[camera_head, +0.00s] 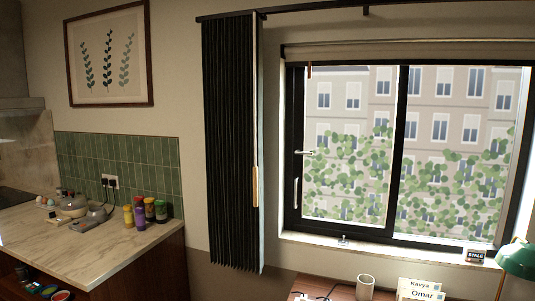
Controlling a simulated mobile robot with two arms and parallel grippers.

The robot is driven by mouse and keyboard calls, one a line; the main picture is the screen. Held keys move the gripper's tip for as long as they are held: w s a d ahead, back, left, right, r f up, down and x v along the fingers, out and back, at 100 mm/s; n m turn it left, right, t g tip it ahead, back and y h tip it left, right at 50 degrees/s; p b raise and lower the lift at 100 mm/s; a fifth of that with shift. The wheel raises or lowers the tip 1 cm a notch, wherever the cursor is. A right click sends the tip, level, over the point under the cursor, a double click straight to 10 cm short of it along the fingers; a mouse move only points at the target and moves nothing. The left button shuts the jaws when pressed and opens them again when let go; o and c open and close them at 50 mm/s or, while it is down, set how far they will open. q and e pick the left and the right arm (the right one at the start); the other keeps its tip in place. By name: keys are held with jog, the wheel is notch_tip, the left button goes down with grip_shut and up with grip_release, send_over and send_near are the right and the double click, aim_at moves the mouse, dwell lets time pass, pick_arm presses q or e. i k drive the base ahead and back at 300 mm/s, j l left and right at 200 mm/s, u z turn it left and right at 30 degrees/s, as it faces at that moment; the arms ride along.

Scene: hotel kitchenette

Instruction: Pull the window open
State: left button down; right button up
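The window (398,150) is on the right side of the head view. It has a dark frame and two panes side by side, with buildings and green foliage seen through the glass. A light lever handle (305,152) is on the left part of its frame. A pale vertical pull (296,192) sits lower on the same left side. The window looks shut, though a small gap could not be told from here. Neither of my grippers is in view.
A black pleated curtain (230,145) hangs folded left of the window. A small desk below holds a mug (365,287), name cards (420,290) and a green lamp (516,260). A marble counter (75,240) with bottles and dishes stands at left.

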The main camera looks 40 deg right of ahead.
aim_at(300, 72)
jog(key=z, duration=1.95)
